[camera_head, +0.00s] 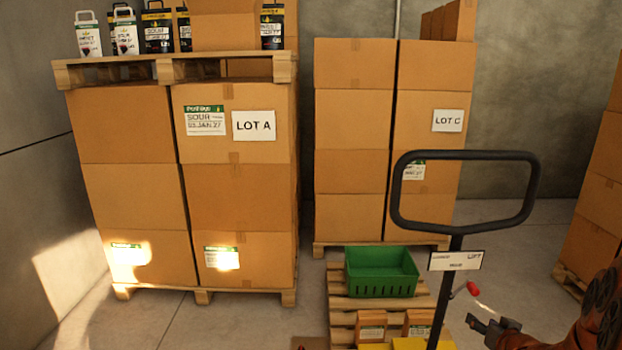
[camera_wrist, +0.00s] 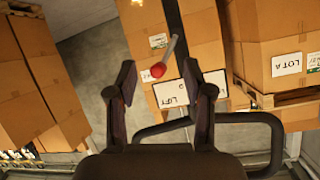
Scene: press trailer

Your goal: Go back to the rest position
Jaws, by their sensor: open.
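My gripper (camera_head: 478,322) is at the lower right of the head view, beside the post of a black loop handle (camera_head: 466,155). In the wrist view, the two dark fingers of my gripper (camera_wrist: 158,75) are spread apart with nothing held between them. A red knob (camera_wrist: 158,70) on a grey lever shows in the gap between the fingers, beyond them. The same red knob (camera_head: 472,288) is just above the fingers in the head view. Whether it touches them I cannot tell. No rest position is marked in either view.
A white label plate (camera_head: 455,261) is on the handle's post. A green crate (camera_head: 381,272) stands on a low pallet (camera_head: 340,303). Box stacks marked LOT A (camera_head: 236,183) and LOT C (camera_head: 352,125) stand behind. More boxes (camera_head: 596,190) are at right. Bare floor (camera_head: 535,260) lies between.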

